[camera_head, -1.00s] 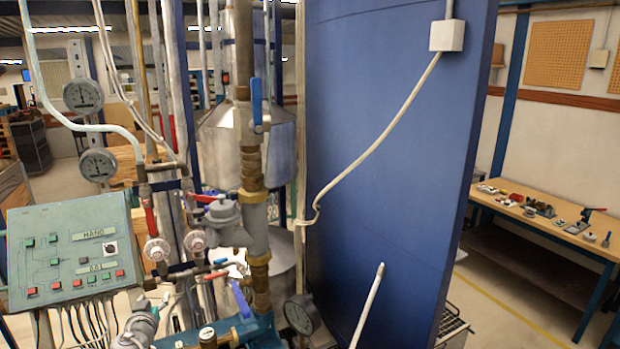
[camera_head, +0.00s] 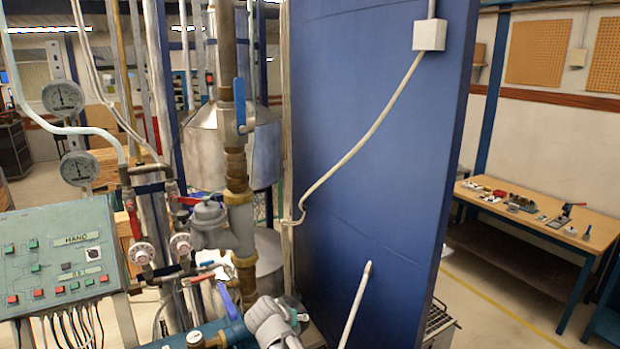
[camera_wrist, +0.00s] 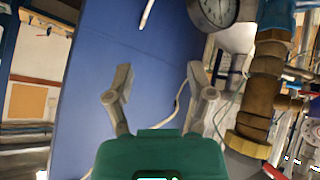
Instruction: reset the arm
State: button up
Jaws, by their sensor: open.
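My gripper (camera_wrist: 159,82) shows in the camera_wrist view with its two grey fingers spread apart and nothing between them. Its green body fills the bottom of that view. Beyond the fingers is the blue panel (camera_wrist: 130,45), with a pale cable running over it. A round pressure gauge (camera_wrist: 219,9) and brass pipework (camera_wrist: 262,95) are at the right, close beside the right finger. In the camera_head view a grey jointed part, apparently of my arm, shows at the bottom centre, in front of the pipes. The fingers cannot be made out there.
A green control panel (camera_head: 62,255) with buttons stands at left. Two gauges (camera_head: 62,97) and a blue-handled valve (camera_head: 240,100) sit among vertical pipes. The large blue panel (camera_head: 370,130) stands upright at centre. A wooden workbench (camera_head: 535,220) with small items is at right, with open floor before it.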

jog(key=s+d+f+g+y+b, duration=0.1)
jog(key=s+d+f+g+y, duration=0.2)
jog(key=s+d, duration=0.6)
jog(key=s+d+f+g+y, duration=0.1)
jog(key=s+d+f+g, duration=0.35)
jog(key=d, duration=0.75)
notch_tip(320, 180, down, 12)
jog(key=b, duration=1.3)
jog(key=shift+s+f+n+g, duration=0.25)
jog(key=shift+s+n+g, duration=0.05)
jog(key=shift+g, duration=0.05)
jog(key=shift+d, duration=0.15)
